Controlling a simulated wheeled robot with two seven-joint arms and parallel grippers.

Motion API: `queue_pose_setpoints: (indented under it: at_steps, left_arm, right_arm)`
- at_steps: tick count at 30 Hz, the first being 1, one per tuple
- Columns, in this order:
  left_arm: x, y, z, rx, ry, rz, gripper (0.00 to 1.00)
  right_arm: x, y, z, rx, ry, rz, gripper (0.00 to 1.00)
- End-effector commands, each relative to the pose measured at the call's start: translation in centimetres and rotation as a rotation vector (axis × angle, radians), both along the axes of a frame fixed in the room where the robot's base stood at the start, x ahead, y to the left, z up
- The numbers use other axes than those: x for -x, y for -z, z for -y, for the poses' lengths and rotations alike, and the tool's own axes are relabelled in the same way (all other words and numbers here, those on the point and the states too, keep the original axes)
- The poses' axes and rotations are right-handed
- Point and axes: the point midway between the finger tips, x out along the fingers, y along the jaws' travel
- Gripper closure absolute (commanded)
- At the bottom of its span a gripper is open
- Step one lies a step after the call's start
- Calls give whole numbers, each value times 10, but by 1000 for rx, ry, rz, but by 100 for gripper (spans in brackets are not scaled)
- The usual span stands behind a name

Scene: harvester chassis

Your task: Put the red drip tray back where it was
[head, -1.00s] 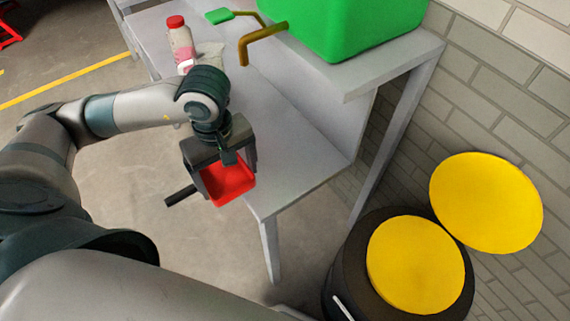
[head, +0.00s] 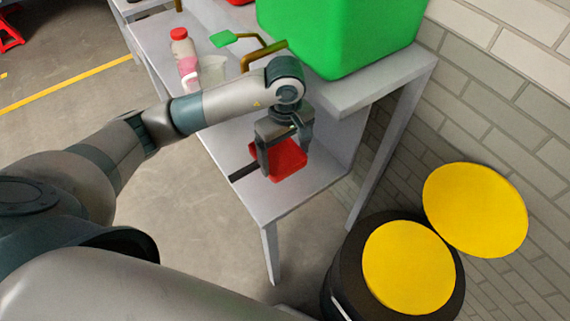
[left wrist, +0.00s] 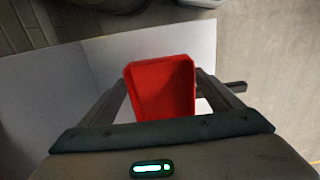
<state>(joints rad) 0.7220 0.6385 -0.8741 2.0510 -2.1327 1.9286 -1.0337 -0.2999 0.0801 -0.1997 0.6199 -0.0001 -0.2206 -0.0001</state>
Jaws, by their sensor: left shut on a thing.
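The red drip tray (head: 286,160) is between the fingers of my left gripper (head: 283,158), over the near end of the grey bench's lower shelf. My left gripper is shut on the tray. In the left wrist view the tray (left wrist: 160,88) sits between the two fingers (left wrist: 160,95), with its open side showing. A dark handle (head: 243,171) sticks out to the left of the gripper. I cannot tell whether the tray touches the shelf. My right gripper is not in view.
The grey bench (head: 270,201) has a raised back ledge with a large green container (head: 345,35) and a brown tap. A red-capped bottle (head: 183,55) and a pale cup (head: 212,70) stand farther back. A dark bin with a yellow lid (head: 408,266) stands at right.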

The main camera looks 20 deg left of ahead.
Motion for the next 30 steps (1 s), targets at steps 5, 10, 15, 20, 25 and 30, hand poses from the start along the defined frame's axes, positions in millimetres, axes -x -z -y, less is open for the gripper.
queue_pose_setpoints:
  at_steps: [5,10,15,20,25,30]
  left_arm:
    - [3,23,-2,-2,-1,-5,38]
    - [3,31,-2,-1,0,-2,38]
    - [3,31,-2,-1,0,-2,38]
    - [3,33,-2,-1,0,-3,38]
    - [5,51,-1,0,-1,-7,38]
    - [2,64,0,0,0,-4,38]
  right_arm:
    - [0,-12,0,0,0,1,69]
    - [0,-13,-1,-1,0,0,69]
    - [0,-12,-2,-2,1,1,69]
    - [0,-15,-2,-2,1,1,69]
    - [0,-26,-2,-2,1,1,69]
    - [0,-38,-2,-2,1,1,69]
